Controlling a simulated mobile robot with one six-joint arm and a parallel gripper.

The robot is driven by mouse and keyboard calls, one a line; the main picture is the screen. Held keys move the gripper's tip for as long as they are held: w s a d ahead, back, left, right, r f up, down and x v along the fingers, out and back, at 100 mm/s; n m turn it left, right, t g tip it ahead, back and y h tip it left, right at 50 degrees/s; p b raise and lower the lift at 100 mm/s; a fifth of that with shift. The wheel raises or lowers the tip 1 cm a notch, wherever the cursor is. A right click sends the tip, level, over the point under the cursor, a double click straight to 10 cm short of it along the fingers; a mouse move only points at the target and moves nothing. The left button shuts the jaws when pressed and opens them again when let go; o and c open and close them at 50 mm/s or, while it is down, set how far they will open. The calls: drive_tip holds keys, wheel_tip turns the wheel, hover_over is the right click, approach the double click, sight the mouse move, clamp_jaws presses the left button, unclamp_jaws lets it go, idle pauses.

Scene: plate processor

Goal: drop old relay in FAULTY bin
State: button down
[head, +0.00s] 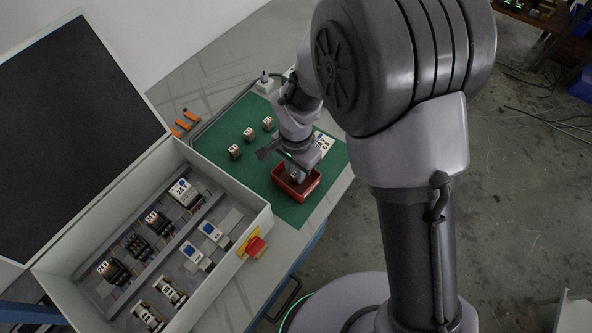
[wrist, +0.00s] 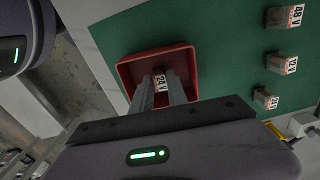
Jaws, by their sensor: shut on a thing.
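My gripper (head: 296,174) points down over the red bin (head: 308,192) on the green mat. In the wrist view my gripper (wrist: 163,90) is shut on a relay (wrist: 159,80) with a 24 V label. The relay is inside the outline of the red bin (wrist: 124,72). I cannot tell if it touches the bin floor. A white card (head: 325,142) with dark letters lies behind the bin, partly hidden by my arm.
Three more relays (head: 249,134) stand in a row on the green mat (head: 222,141), left of my arm. The open cabinet (head: 262,217) with several mounted modules and a red switch (head: 256,247) is at the front left. Orange pieces (head: 186,121) lie behind it.

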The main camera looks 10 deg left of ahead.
drive_tip(key=c, duration=1.3)
unclamp_jaws()
wheel_tip(320, 180, up, 13)
drive_tip(key=p, duration=0.4)
drive_tip(key=shift+f+p, duration=0.2)
drive_tip(key=shift+p, duration=0.15)
drive_tip(key=s+d+r+t+y, duration=0.1)
drive_tip(key=s+d+r+t, duration=0.15)
drive_tip(key=d+r, duration=0.55)
drive_tip(key=s+d+r+t+y, duration=0.1)
drive_tip(key=s+d+r, duration=0.2)
drive_tip(key=d+r, duration=0.45)
drive_tip(key=s+d+f+n+t+b, duration=0.1)
drive_tip(key=s+d+t+b, duration=0.1)
drive_tip(key=s, duration=0.5)
drive_tip(key=shift+d+b, duration=0.9)
drive_tip(key=shift+d, duration=0.1)
